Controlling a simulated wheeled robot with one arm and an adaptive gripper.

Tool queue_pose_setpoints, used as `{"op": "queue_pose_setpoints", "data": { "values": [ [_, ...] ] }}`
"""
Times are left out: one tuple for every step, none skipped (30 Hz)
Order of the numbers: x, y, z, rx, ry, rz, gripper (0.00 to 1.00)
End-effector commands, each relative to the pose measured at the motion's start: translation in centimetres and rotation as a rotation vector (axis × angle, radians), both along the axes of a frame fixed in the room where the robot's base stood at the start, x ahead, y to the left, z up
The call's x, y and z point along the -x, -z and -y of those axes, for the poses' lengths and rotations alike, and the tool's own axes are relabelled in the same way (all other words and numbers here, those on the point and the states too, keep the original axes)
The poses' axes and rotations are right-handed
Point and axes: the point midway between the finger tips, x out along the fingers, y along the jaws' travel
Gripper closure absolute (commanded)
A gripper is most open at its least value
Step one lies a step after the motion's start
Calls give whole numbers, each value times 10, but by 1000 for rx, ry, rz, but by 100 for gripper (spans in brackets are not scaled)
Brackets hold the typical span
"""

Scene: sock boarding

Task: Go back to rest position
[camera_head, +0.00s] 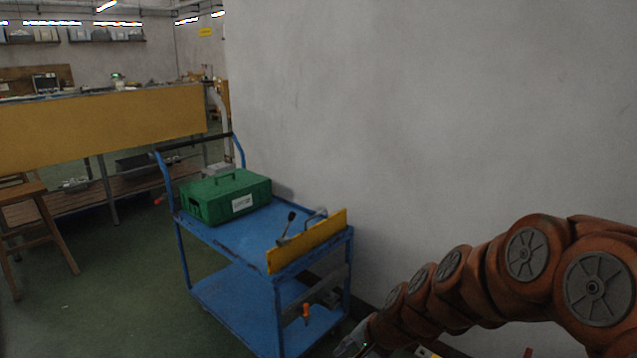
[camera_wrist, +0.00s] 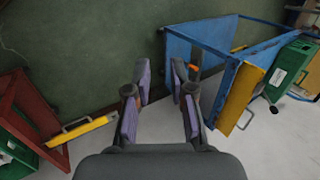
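My gripper shows in the wrist view (camera_wrist: 160,100) with its two purple-padded fingers spread apart and nothing between them. In the head view my orange arm reaches down along the lower right, and the tip of my gripper (camera_head: 352,345) shows at the bottom edge, low and to the right of the blue cart (camera_head: 250,243). The gripper appears apart from the cart. No sock can be made out in either view.
A green case (camera_head: 226,196) and a yellow panel (camera_head: 308,240) are on the blue cart. A grey wall (camera_head: 430,120) stands behind. A wooden stool (camera_head: 38,225) and workbench (camera_head: 100,125) are at left. The wrist view shows a red frame (camera_wrist: 28,105) at left. Green floor (camera_head: 120,270) is open.

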Motion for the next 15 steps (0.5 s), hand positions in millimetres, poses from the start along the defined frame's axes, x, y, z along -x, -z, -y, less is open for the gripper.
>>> {"op": "queue_pose_setpoints", "data": {
  "values": [
    [18, -6, 1, 28, -64, -5, 77],
    [31, -8, 1, 44, -106, -14, 77],
    [46, -11, 2, 66, -158, -24, 77],
    [58, -12, 4, 85, -198, -36, 77],
    [71, -13, 6, 103, -235, -48, 77],
    [86, -16, 11, 130, -284, -60, 77],
    [99, -17, 14, 149, -321, -75, 77],
    [110, -18, 18, 168, -354, -87, 77],
    [127, -20, 24, 195, -401, -108, 77],
    [139, -21, 29, 216, -431, -121, 77],
    [151, -22, 35, 237, -463, -137, 77],
    [167, -23, 43, 263, -501, -163, 77],
    [178, -24, 48, 281, -527, -179, 77],
    [190, -26, 54, 299, -553, -198, 77],
    [203, -27, 62, 322, -580, -220, 77]
  ]
}}
